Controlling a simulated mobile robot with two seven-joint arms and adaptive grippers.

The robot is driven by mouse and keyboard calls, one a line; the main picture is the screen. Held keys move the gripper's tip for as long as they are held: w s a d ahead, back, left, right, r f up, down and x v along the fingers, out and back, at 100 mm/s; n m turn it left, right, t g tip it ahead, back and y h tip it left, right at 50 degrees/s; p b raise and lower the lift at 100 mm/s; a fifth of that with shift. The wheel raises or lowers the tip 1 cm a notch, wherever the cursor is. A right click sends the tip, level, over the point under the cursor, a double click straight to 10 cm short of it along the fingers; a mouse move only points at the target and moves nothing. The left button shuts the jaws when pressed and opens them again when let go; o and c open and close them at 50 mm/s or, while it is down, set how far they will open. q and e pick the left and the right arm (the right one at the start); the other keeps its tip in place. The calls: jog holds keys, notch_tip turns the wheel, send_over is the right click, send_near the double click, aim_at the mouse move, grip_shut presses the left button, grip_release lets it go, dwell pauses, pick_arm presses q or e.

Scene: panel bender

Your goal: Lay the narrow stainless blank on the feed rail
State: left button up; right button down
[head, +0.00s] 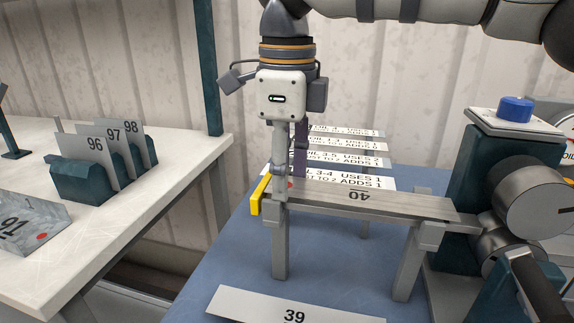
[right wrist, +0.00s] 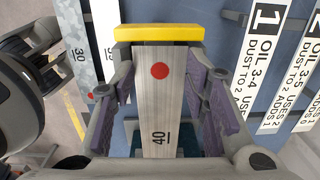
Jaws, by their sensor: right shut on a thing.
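The narrow stainless blank (head: 350,199), brushed grey with the number 40 and a red dot near one end, lies along the top of the feed rail (head: 407,262). Its dotted end is at the yellow stop (head: 257,194); its far end reaches toward the machine rollers. My right gripper (head: 289,186) points down at the dotted end, shut on the blank. In the right wrist view the blank (right wrist: 160,105) runs between the purple finger pads, its end against or very near the yellow stop (right wrist: 158,33). Whether its underside touches the rail is hidden. My left gripper is not in view.
A plate marked 39 (head: 295,308) lies on the blue table in front of the rail. White label strips (head: 345,161) lie behind it. The bender's rollers (head: 530,197) and blue button (head: 515,108) stand right. The left bench (head: 160,185) holds numbered plates.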

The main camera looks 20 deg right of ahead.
jog(key=shift+s+f+g, duration=0.1)
jog(key=shift+f+g, duration=0.3)
jog(key=shift+f, duration=1.05)
jog(key=c, duration=0.9)
grip_release()
jog(key=shift+a, duration=0.1)
jog(key=shift+o, duration=0.2)
jog(key=shift+r, duration=0.5)
jog(key=shift+r, duration=0.15)
notch_tip(320, 180, up, 12)
